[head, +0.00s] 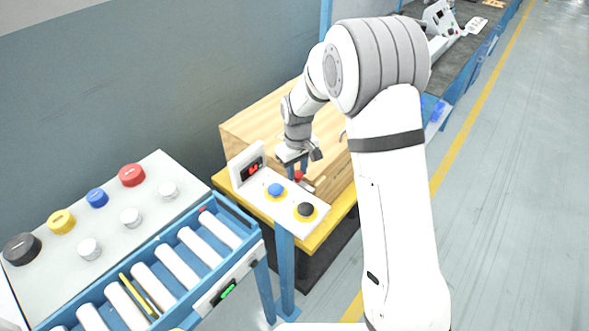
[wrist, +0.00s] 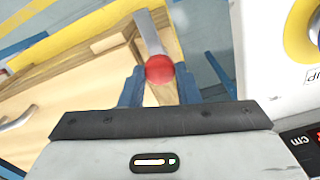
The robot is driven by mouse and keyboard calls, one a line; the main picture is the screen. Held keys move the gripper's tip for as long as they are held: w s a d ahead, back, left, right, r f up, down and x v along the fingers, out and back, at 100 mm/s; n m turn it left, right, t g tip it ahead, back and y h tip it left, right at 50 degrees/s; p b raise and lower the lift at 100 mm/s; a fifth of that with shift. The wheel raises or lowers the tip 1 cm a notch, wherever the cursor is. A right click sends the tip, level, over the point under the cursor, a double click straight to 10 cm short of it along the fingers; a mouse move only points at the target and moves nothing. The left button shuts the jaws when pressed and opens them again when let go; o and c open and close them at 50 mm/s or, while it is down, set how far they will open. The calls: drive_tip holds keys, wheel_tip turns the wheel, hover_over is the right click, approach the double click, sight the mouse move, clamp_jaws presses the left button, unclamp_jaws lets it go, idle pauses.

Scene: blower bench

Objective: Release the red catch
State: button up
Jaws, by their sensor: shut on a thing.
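The red catch shows as a round red knob (wrist: 159,70) in the wrist view, with a flat grey metal bar (wrist: 149,33) running up from it over pale wood. My gripper (wrist: 160,82) has its two blue fingers on either side of the knob and is shut on it. In the head view the red knob (head: 299,175) is small, just below my gripper (head: 298,166), at the lower front of the wooden box (head: 262,118). My wrist hides part of the box front there.
A white panel (head: 290,200) with a blue button (head: 275,190), a black button (head: 306,210) and a red display (head: 252,168) stands close beside my gripper. A metal handle (wrist: 18,118) sits on the wood. A roller conveyor (head: 165,268) and a larger button panel (head: 105,205) lie left.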

sight(298, 173)
drive_tip(key=shift+w+d+r, duration=0.1)
drive_tip(key=o, duration=1)
wheel_tip(298, 173, up, 7)
drive_tip(key=shift+f, duration=0.15)
drive_tip(key=shift+r, duration=0.5)
